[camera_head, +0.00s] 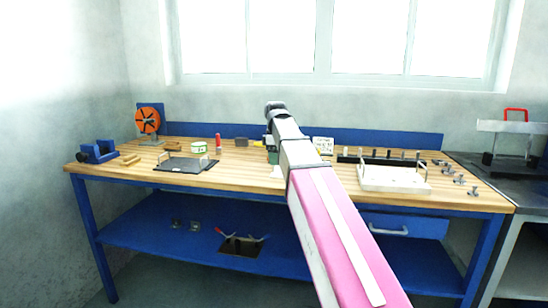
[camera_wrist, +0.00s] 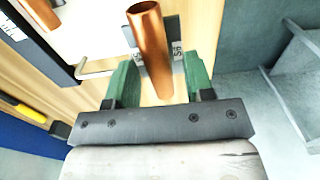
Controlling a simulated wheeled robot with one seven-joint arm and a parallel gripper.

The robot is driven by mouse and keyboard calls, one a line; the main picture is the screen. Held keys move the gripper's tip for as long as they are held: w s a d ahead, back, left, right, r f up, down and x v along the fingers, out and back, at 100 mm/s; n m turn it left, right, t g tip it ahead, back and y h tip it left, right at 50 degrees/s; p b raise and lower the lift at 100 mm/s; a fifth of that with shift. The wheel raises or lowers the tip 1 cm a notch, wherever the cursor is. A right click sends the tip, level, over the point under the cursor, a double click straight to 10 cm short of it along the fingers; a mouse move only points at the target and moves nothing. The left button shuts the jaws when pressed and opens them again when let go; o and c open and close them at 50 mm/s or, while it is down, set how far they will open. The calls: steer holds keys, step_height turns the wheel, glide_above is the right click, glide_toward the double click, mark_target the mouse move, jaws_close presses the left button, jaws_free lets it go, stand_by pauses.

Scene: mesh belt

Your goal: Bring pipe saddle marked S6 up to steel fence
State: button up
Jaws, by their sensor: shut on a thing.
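My gripper (camera_wrist: 152,85) shows in the wrist view with a green finger on each side of a copper-coloured pipe piece (camera_wrist: 152,50). A pale tag reading S6 (camera_wrist: 177,53) shows just behind it, so I take the held part as the pipe saddle marked S6. Its lower part is hidden. In the head view my gripper (camera_head: 271,156) is over the middle of the bench, largely hidden by my arm. I cannot tell the steel fence surely in either view.
The wooden bench (camera_head: 235,165) holds a dark tray with handles (camera_head: 187,164) at left and a white tray (camera_head: 393,180) at right. A black rail with pegs (camera_head: 365,160) stands behind the white tray. Small metal parts lie at far right. An orange reel (camera_head: 147,120) stands back left.

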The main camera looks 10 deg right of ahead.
steer(key=shift+w+d+f, duration=0.55)
steer(key=shift+d+f, duration=0.25)
steer(key=shift+f, duration=0.1)
steer(key=shift+w+d+f, duration=0.5)
steer(key=shift+d+f, duration=0.35)
steer(key=shift+f, duration=0.05)
steer(key=shift+w+d+f, duration=0.55)
steer(key=shift+d+f, duration=0.25)
steer(key=shift+f, duration=0.1)
steer(key=shift+s+d, duration=0.3)
steer(key=shift+d, duration=0.6)
steer(key=shift+s+d, duration=0.3)
steer(key=shift+d, duration=0.6)
stand_by(1.2)
steer(key=o, duration=1.2)
